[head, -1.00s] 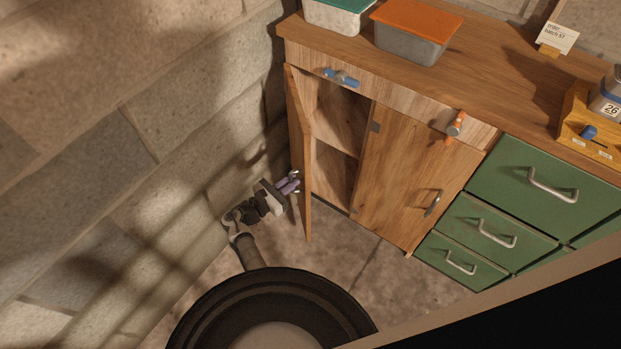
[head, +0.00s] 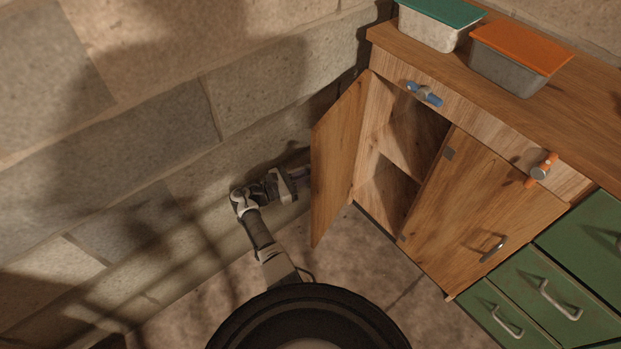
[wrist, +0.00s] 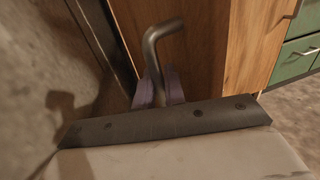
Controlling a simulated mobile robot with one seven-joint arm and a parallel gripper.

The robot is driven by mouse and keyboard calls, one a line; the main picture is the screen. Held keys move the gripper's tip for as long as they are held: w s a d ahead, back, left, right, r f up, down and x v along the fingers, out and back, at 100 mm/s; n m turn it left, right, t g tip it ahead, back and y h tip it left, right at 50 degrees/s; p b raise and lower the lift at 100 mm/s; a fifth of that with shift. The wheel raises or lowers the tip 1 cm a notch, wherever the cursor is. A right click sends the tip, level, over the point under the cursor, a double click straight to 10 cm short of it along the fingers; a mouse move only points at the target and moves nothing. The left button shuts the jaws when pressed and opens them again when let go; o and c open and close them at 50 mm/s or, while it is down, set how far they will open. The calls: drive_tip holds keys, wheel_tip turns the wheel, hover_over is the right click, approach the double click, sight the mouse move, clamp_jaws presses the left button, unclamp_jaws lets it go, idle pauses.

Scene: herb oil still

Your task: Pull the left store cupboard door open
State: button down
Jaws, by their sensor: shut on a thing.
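The left store cupboard door (head: 338,155) stands wide open, swung out toward the stone wall on the left. Its inner face shows in the head view. In the wrist view the door's outer face (wrist: 188,45) is close, with a bent metal handle (wrist: 160,38). My gripper (wrist: 160,88) is shut on this handle, its purple-grey fingers on either side of the bar. In the head view my gripper (head: 300,178) is at the door's outer side, partly hidden behind it. The cupboard's inside (head: 395,150) shows a shelf and looks empty.
The stone wall (head: 160,130) is close to my arm on the left. The right cupboard door (head: 485,215) is shut. A blue catch (head: 424,93) and an orange catch (head: 541,170) sit above the doors. Green drawers (head: 550,290) are at right.

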drive_tip(key=c, duration=1.8)
unclamp_jaws()
drive_tip(key=shift+d, duration=0.1)
drive_tip(key=shift+c, duration=0.2)
drive_tip(key=b+v, duration=0.1)
drive_tip(key=v, duration=1.2)
drive_tip(key=shift+a, duration=0.4)
